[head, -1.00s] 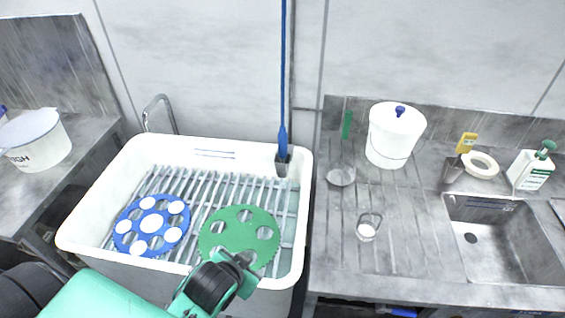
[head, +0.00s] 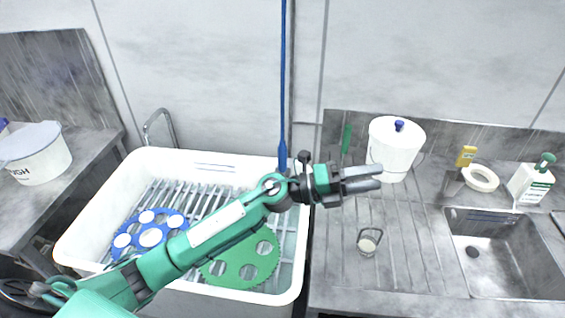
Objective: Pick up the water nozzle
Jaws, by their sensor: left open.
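The water nozzle (head: 283,154) hangs upright on a blue hose (head: 283,80) above the back right corner of the white basin. Its blue upper part shows in the head view, and its lower end is hidden behind my left arm. My left gripper (head: 376,177) is open, with its fingers pointing right, over the drainboard in front of the white lidded bucket. The gripper is right of the nozzle, and nothing shows between its fingers. My right gripper is not in view.
The white basin (head: 84,232) holds a blue disc (head: 174,221) and a green disc (head: 262,262) on a rack. The white bucket (head: 397,150), a small wire-handled cup (head: 368,243), a bottle (head: 530,184) and a sink (head: 495,260) are on the right. The front drainboard is mostly clear.

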